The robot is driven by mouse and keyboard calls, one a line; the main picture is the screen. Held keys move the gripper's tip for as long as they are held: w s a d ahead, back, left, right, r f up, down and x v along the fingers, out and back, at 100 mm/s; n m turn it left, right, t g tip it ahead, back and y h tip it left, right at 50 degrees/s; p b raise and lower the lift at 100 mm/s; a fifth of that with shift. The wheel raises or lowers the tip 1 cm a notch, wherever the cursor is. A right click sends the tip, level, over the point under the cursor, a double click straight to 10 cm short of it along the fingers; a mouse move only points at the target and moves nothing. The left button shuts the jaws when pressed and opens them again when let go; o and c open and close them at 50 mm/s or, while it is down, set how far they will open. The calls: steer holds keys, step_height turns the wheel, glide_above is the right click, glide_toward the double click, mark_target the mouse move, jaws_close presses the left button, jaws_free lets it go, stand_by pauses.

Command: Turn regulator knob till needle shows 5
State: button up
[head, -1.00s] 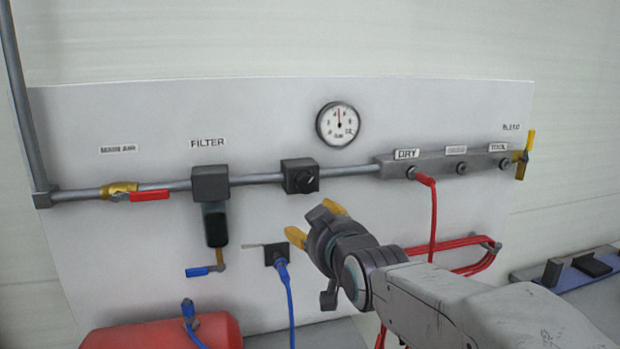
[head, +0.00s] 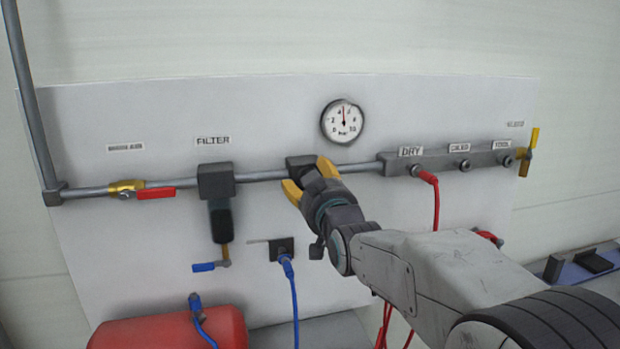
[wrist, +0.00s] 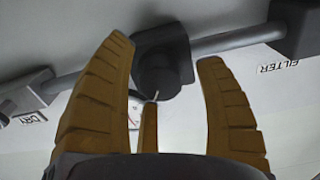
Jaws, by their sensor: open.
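The regulator is a dark block (head: 300,162) on the grey pipe; my gripper hides most of it in the head view. Its round black knob (wrist: 160,75) shows in the wrist view, with a pale mark on its rim. My gripper (head: 308,176) is open, its yellow fingers pointing at the regulator. In the wrist view the fingers (wrist: 168,75) stand on either side of the knob, with a gap on both sides; I cannot tell how deep they reach. The round white gauge (head: 343,122) is above right of the regulator, its needle pointing nearly straight up; the exact reading is too small to tell.
The filter (head: 218,200) hangs left of the regulator. A red-handled valve (head: 150,193) is further left. The manifold (head: 440,163) with a red hose (head: 436,205) is on the right. A blue hose (head: 291,290) and red tank (head: 170,330) are below.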

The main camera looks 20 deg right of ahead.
steer(key=shift+w, duration=0.45)
steer(key=c, duration=1.2)
steer(key=shift+s+f+b, duration=0.1)
steer(key=shift+f+b, duration=0.1)
steer(key=shift+b, duration=0.25)
steer(key=shift+r+m+b, duration=0.1)
steer(key=shift+m+b, duration=0.35)
steer(key=shift+m, duration=0.25)
steer(key=o, duration=1.2)
steer(key=shift+r, duration=0.1)
